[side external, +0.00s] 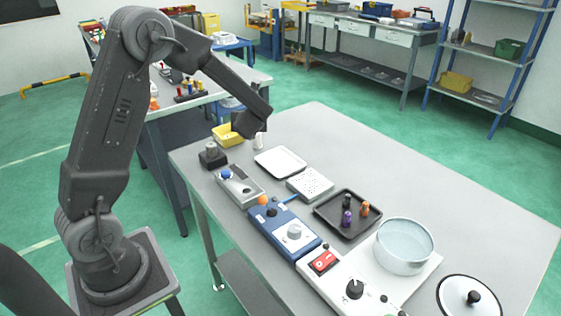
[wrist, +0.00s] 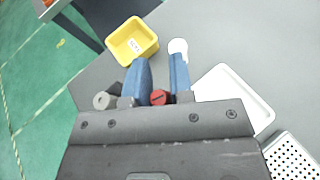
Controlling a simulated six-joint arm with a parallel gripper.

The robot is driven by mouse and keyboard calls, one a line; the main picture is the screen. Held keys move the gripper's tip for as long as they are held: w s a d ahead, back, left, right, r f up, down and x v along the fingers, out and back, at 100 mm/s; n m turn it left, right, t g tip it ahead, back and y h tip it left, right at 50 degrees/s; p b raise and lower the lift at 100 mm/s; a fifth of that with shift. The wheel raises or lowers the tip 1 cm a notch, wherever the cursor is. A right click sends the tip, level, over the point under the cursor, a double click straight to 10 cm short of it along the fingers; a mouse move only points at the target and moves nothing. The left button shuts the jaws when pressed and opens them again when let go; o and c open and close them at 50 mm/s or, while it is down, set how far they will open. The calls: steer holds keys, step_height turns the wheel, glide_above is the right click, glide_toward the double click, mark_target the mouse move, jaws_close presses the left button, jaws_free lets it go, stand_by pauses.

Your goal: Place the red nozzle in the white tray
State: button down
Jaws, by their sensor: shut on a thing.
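The red nozzle (wrist: 158,97) shows in the wrist view between the two blue fingers of my gripper (wrist: 159,80), which is shut on it. Only its round red end shows. In the side external view my gripper (side external: 249,124) is above the far left part of the table, and the nozzle cannot be made out there. The white tray (side external: 280,162) lies flat and empty on the table, to the right of my gripper and below it. It also shows in the wrist view (wrist: 236,92), right of the fingers and partly hidden by the gripper body.
A yellow bin (side external: 228,136) and a small white cylinder (side external: 258,141) stand near my gripper. A grey knobbed block (side external: 211,155) is to the left.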

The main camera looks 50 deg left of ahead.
steer(key=s+a+m+t, duration=0.1)
steer(key=a, duration=0.1)
steer(key=h, duration=0.1)
glide_above(280, 160)
step_height(280, 160, down, 8)
steer(key=shift+d, duration=0.1)
steer(key=shift+w+f, duration=0.1)
steer(key=shift+f, duration=1.9)
steer(key=shift+f, duration=0.15)
steer(key=c, duration=1)
jaws_free()
steer(key=shift+f, duration=0.15)
